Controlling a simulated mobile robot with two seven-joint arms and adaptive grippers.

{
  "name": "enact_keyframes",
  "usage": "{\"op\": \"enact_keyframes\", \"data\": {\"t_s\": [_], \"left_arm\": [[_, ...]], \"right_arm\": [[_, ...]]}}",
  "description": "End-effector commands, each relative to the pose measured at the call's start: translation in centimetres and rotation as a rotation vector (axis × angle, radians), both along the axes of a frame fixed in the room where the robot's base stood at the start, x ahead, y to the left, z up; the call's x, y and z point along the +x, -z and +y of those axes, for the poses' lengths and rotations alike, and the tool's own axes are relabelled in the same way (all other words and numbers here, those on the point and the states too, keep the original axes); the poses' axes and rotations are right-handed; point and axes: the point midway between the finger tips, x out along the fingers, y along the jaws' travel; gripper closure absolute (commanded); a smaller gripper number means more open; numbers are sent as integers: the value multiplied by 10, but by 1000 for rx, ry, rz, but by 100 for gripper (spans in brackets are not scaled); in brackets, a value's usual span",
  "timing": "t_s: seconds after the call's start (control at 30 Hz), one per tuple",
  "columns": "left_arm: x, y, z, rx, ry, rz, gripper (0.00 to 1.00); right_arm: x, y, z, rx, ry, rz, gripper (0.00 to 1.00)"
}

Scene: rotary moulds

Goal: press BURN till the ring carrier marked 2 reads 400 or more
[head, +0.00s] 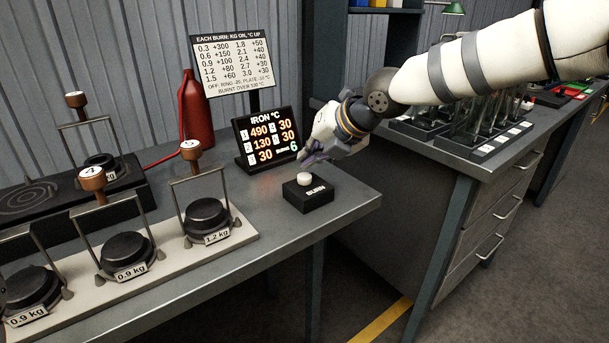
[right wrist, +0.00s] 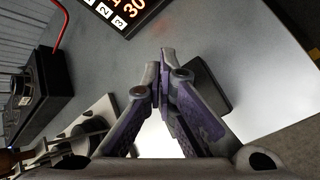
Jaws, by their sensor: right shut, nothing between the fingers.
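The BURN box (head: 308,194) is black with a white round button (head: 304,178) on top, near the table's right end. My right gripper (head: 308,162) is shut and empty, just above and behind the button; I cannot tell if it touches. In the right wrist view its closed fingertips (right wrist: 168,62) partly cover the black BURN box (right wrist: 212,88). The IRON °C display (head: 268,140) reads 490 for 1, 130 for 2 and 30 for 3, 4 and 5, with burns 6. A ring carrier (head: 76,100) stands on the black hot plate; its mark is unreadable. My left gripper is out of view.
Carriers marked 3 (head: 190,150) and 4 (head: 92,178) stand with weights on a pale rack (head: 245,232); another is at the left edge. A burn chart (head: 233,65) and a red bottle (head: 197,110) stand behind. The table's front right corner is clear.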

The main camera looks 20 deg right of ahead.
Motion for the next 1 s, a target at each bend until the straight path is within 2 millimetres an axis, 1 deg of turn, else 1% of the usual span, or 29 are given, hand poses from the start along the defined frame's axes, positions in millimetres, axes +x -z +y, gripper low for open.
{"op": "enact_keyframes", "data": {"t_s": [0.23, 1.0], "left_arm": [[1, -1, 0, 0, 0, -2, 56], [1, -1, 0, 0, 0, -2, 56]], "right_arm": [[0, 8, 0, -1, 0, 1, 100], [0, 14, 0, -1, -1, 0, 100]]}}
